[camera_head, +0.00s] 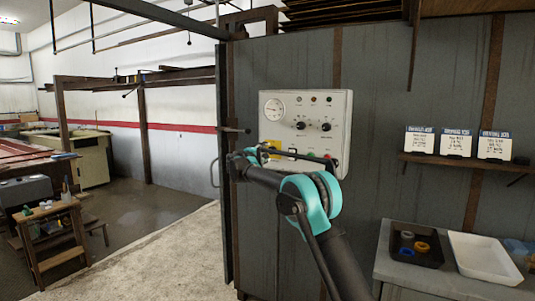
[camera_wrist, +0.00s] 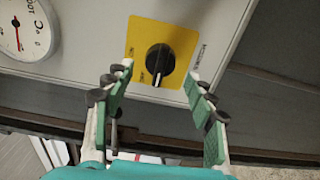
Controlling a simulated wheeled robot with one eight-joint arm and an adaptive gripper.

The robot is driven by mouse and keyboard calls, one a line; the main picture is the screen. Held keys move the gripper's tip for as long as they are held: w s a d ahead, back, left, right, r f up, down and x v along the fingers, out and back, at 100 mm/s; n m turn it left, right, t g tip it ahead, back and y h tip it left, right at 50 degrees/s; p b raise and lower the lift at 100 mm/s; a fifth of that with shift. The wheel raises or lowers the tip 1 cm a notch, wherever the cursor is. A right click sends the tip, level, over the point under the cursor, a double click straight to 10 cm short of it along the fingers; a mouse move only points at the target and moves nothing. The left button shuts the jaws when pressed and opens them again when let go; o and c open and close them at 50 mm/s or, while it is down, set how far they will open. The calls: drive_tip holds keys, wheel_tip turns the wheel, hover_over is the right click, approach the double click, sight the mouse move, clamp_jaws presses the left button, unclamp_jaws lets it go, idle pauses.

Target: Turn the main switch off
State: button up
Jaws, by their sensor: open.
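The main switch is a black rotary knob (camera_wrist: 159,60) on a yellow plate (camera_wrist: 184,42) with small, blurred lettering beside it. Its ridge runs nearly up and down in the wrist view; I cannot tell which mark it points to. It sits on a light grey control box (camera_wrist: 225,22), which also shows on the wall in the head view (camera_head: 305,105). There the yellow plate (camera_head: 273,144) is partly hidden by my arm. My gripper (camera_wrist: 158,76) is open in the wrist view, its green-padded fingers on either side of the knob's lower end. Contact cannot be made out.
A dial gauge (camera_head: 274,107) and two black knobs (camera_head: 326,127) are on the same box. A shelf (camera_head: 455,161) with white cards is on the wall to the right. Below it a counter holds a black tray (camera_head: 417,258) and a white tray (camera_head: 481,257). Floor (camera_head: 135,265) is open at left.

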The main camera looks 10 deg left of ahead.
drive_tip(key=v, duration=0.9)
drive_tip(key=shift+s, duration=0.25)
drive_tip(key=shift+a, duration=0.1)
